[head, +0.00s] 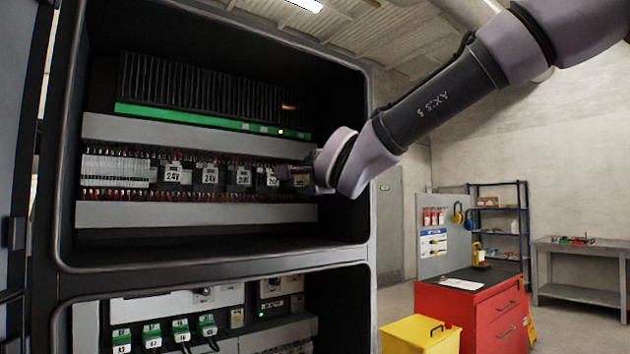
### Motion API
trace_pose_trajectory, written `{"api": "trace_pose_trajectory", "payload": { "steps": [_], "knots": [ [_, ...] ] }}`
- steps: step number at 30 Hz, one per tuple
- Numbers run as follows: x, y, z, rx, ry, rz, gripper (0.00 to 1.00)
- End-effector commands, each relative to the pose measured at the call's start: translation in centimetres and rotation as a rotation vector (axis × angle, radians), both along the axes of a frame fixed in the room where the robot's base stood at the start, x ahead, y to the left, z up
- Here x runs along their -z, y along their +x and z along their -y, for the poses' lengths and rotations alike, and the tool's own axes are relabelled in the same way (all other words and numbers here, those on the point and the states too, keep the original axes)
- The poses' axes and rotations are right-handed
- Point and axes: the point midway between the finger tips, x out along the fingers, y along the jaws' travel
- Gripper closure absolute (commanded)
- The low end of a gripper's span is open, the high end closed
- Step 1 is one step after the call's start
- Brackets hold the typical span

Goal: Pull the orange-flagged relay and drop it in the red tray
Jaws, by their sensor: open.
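A row of dark relays with white 24V labels (210,174) sits on a rail inside the upper bay of the open cabinet. I cannot make out an orange flag on any of them. My gripper (297,180) is at the right end of this row, seen from the side and small. It is open, and its wrist hides what lies behind it. I cannot tell whether the jaws are around a relay or beside one. Something low and red (577,240) lies on the grey bench at the far right; it is too small to tell if it is the red tray.
The cabinet frame's right edge (372,215) stands close to my wrist. A lower bay holds green-topped modules (152,335). A yellow box (418,333), a red tool cabinet (470,308), a dark shelf rack (502,215) and the grey bench (585,250) stand to the right.

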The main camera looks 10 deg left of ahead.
Motion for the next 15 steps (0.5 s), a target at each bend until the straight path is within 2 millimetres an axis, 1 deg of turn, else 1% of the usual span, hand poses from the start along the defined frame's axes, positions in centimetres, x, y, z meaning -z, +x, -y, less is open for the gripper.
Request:
{"api": "trace_pose_trajectory", "payload": {
  "steps": [5,15],
  "knots": [
    [-0.1,0.9,-0.6,0.003,0.001,0.005,0.32],
    [0.0,4.5,-2.6,0.005,-0.004,0.005,0.32]
  ]
}}
